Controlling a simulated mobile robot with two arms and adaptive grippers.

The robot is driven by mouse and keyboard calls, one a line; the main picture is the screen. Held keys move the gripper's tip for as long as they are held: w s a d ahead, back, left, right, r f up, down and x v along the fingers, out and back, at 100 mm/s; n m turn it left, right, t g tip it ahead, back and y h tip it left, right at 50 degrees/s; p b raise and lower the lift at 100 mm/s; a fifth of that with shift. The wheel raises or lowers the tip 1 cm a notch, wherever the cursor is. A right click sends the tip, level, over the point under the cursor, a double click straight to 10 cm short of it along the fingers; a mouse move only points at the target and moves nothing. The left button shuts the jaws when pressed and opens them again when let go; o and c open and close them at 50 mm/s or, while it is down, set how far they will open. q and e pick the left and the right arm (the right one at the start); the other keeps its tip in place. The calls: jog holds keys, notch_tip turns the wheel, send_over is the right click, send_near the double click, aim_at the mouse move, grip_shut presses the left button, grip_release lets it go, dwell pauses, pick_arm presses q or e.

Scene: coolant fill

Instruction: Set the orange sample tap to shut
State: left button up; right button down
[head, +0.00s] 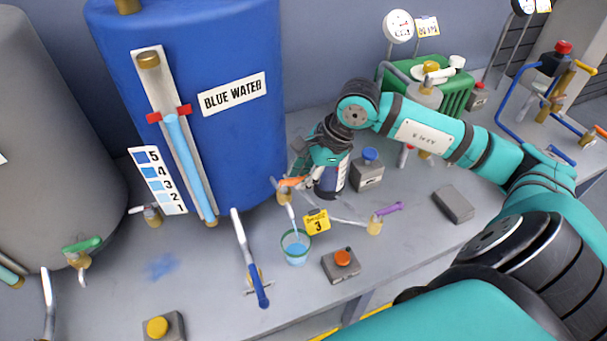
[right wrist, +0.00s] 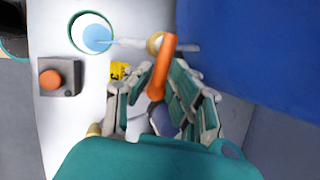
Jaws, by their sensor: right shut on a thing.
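The orange sample tap (head: 291,182) is on the front right of the blue tank, above a green-rimmed cup (head: 295,247). A thin stream of blue water runs from its spout into the cup, which holds some blue water. My right gripper (head: 302,172) is at the tap. In the right wrist view its fingers (right wrist: 161,84) are shut around the free end of the orange handle (right wrist: 162,62). My left gripper is not in view.
A yellow tag marked 3 (head: 317,222) and a box with an orange button (head: 341,264) are near the cup. A blue-handled lever (head: 250,260) is to the left. A purple-handled tap (head: 384,212) and a blue-button box (head: 367,168) stand to the right.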

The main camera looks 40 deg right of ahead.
jog(key=shift+w+d+f+n+b, duration=0.15)
jog(key=shift+w+f+n+b, duration=0.15)
jog(key=shift+n+b, duration=0.5)
jog(key=shift+r+g+y+b, duration=0.25)
jog(key=shift+g+y+b, duration=0.05)
jog(key=shift+b, duration=0.15)
jog(key=shift+r, duration=0.1)
jog(key=c, duration=1.2)
grip_release()
jog(key=v, duration=1.2)
